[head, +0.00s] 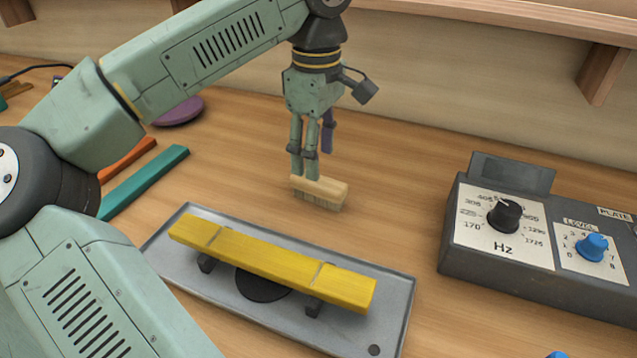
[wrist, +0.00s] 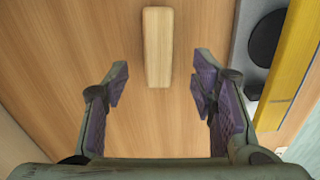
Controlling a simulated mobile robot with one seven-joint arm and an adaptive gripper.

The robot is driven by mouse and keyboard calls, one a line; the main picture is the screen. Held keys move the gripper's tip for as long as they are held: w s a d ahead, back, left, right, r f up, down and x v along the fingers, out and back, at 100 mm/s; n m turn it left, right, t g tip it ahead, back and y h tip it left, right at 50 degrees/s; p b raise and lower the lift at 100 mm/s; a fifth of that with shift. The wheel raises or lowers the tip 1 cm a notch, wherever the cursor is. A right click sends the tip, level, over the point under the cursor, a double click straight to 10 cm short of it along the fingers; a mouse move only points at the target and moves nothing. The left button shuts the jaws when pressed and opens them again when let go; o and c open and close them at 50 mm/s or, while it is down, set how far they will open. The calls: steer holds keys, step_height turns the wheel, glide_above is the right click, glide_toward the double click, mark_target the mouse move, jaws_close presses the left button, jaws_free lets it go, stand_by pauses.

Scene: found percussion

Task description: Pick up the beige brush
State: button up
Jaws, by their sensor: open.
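The beige brush (head: 319,191) stands on the wooden table behind the grey tray, its bristles down. In the wrist view the brush (wrist: 158,47) shows from above as a pale oblong block beyond the fingertips, lined up with the gap between them. My gripper (head: 305,172) points down, close above and at the brush's left part in the head view. In the wrist view my gripper (wrist: 160,83) is open, with its purple pads apart and nothing between them. I cannot tell from the head view whether the fingers touch the brush.
A yellow bar (head: 270,262) rests on supports on the grey tray (head: 388,289) in front of the brush. A dark control box (head: 447,258) with knobs stands at right. Teal (head: 147,181) and orange (head: 128,158) bars lie at left. The table right of the brush is clear.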

mark_target(317, 183)
steer(key=shift+w+f+p, duration=0.1)
steer(key=shift+f+p, duration=0.7)
steer(key=shift+f, duration=2.7)
steer(key=shift+c, duration=0.6)
jaws_close()
